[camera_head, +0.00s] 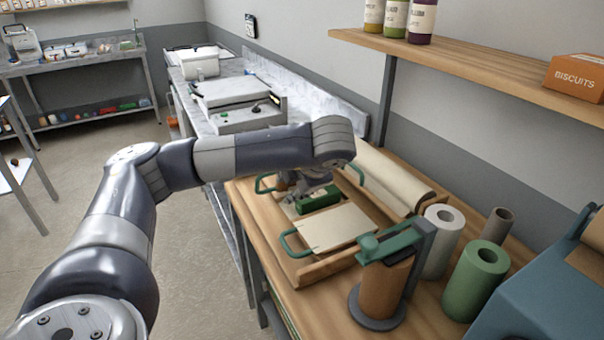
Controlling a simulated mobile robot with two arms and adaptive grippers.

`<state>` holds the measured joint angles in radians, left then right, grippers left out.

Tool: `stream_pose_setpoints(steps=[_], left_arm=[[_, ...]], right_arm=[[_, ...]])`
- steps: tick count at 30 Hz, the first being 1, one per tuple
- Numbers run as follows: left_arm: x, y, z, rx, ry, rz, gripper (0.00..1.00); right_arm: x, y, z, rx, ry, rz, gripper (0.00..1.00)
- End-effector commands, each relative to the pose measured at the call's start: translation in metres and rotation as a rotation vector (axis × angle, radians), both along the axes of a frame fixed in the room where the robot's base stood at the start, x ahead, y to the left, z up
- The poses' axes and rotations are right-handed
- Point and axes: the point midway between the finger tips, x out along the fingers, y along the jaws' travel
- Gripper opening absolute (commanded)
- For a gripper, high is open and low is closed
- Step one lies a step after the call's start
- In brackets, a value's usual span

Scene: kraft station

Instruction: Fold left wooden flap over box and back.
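A wooden folding station lies on the wooden table. Its near pale wooden flap (336,229) lies about flat and carries a green loop handle (291,243) on its left edge. A second green handle (264,184) shows farther back, beside my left gripper; the flap it belongs to is mostly hidden. A small green box-like piece (319,199) sits in the middle of the station. My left gripper (300,186) points down over the far part of the station, partly behind my wrist. Its fingers are too small and covered to read. My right gripper is out of view.
A shelf (475,60) hangs above right. The aisle floor at left is clear.

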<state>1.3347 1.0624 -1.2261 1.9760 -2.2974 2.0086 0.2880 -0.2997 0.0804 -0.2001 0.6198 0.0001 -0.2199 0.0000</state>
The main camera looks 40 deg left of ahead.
Motion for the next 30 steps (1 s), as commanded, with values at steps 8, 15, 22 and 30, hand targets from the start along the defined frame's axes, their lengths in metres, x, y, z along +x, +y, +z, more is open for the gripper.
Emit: stream_pose_setpoints(steps=[8, 15, 22, 30], left_arm=[[-0.006, -0.012, 0.019, 0.003, -0.004, 0.002, 0.32], [-0.011, -0.027, 0.037, 0.002, -0.004, 0.000, 0.32], [-0.017, -0.040, 0.054, 0.001, -0.003, 0.000, 0.32], [-0.021, -0.048, 0.062, 0.002, 0.001, 0.003, 0.32]], right_arm=[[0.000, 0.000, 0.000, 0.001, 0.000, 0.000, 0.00], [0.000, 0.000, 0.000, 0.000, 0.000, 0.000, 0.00], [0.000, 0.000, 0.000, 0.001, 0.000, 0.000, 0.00], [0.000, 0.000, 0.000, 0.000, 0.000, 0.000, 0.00]])
